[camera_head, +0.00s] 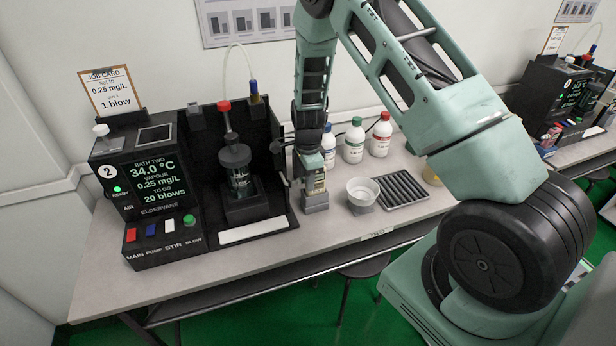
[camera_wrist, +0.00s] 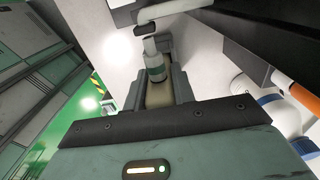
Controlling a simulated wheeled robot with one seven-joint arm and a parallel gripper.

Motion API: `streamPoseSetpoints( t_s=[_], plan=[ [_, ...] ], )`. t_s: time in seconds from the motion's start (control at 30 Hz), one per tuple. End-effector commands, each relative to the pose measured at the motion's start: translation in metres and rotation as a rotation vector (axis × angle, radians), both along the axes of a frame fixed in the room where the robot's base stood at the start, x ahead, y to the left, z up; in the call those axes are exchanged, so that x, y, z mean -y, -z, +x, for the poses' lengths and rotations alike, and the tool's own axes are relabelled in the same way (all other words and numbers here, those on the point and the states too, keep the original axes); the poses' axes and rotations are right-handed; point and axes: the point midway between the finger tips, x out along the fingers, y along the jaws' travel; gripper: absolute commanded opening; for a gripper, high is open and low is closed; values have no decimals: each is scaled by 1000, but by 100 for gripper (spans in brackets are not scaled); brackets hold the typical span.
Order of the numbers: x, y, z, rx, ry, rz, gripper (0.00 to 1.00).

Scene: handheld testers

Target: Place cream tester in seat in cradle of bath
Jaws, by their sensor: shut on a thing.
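My gripper (camera_head: 315,176) points down just right of the bath (camera_head: 155,190) and is shut on the cream tester (camera_head: 317,184), which is small and mostly hidden by the jaws. In the wrist view the tester (camera_wrist: 159,94) shows cream between the fingers, with a green band and a pale narrow end beyond them. A grey block (camera_head: 316,205), seemingly the cradle, stands on the bench directly below the tester. I cannot tell whether the tester touches it or is in its seat; the seat is hidden.
A clear jar with a dark lid (camera_head: 235,160) stands in the bath's black bay. Right of my gripper are a white bowl (camera_head: 362,192), a dark ribbed tray (camera_head: 402,188) and bottles with green (camera_head: 354,143) and red (camera_head: 381,136) caps. The front bench strip is clear.

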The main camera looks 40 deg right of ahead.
Motion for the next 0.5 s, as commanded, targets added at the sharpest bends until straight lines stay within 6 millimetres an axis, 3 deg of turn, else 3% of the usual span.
streamPoseSetpoints(
  t_s=[0.3,0.33,0.37,0.4,0.5],
  plan=[
    [0,3,0,1,0,0,0],
    [0,2,0,1,0,0,34],
    [0,2,0,1,0,0,42],
    [0,2,0,1,0,0,47],
    [0,2,0,1,0,0,47]
  ],
)
